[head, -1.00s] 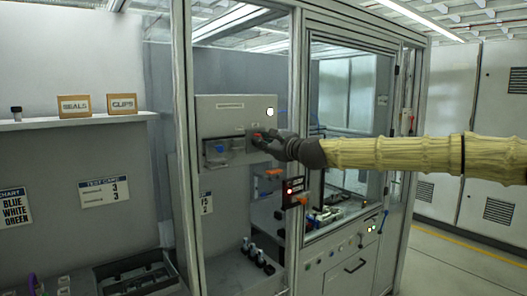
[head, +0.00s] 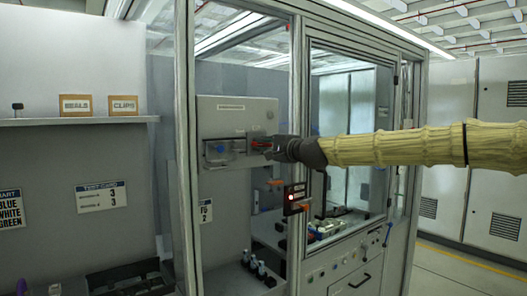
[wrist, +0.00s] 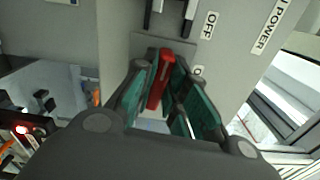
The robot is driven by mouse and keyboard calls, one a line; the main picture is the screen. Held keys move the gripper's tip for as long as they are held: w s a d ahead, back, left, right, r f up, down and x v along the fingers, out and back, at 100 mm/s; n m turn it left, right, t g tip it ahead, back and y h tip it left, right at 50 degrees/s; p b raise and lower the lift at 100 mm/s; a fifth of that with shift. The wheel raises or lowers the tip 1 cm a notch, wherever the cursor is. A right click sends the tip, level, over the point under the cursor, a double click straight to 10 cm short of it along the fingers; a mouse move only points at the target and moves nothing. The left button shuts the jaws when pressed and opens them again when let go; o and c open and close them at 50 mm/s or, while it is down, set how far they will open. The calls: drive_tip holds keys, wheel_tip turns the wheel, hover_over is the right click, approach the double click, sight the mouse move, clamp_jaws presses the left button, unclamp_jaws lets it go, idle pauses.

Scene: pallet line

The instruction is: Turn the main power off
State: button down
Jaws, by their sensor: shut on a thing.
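The grey power panel (head: 215,112) is mounted inside the framed cabinet. Its red switch handle (head: 261,143) lies roughly level in the head view, at the panel's right side. In the wrist view the red handle (wrist: 160,80) stands between my gripper's teal-padded fingers. My gripper (head: 271,149) is shut on the handle. An OFF label (wrist: 210,25) and a label ending in POWER (wrist: 267,27) are on the panel; another label is mostly hidden behind a finger. The round lamp (head: 270,115) at the panel's upper right is dark.
A clear-covered box with a blue part (head: 219,149) is left of the handle. A device with a red light (head: 294,198) hangs below my gripper. Cabinet posts (head: 186,150) flank the opening. A shelf (head: 80,121) with SEALS and CLIPS boxes is at left.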

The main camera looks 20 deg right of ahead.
drive_tip(key=shift+f+n, duration=0.1)
drive_tip(key=shift+n, duration=0.4)
drive_tip(key=shift+b, duration=0.3)
drive_tip(key=c, duration=1.4)
unclamp_jaws()
drive_tip(key=shift+c, duration=0.2)
drive_tip(key=shift+s, duration=0.15)
drive_tip(key=v, duration=1.1)
drive_tip(key=shift+s+d, duration=0.25)
drive_tip(key=shift+s, duration=0.1)
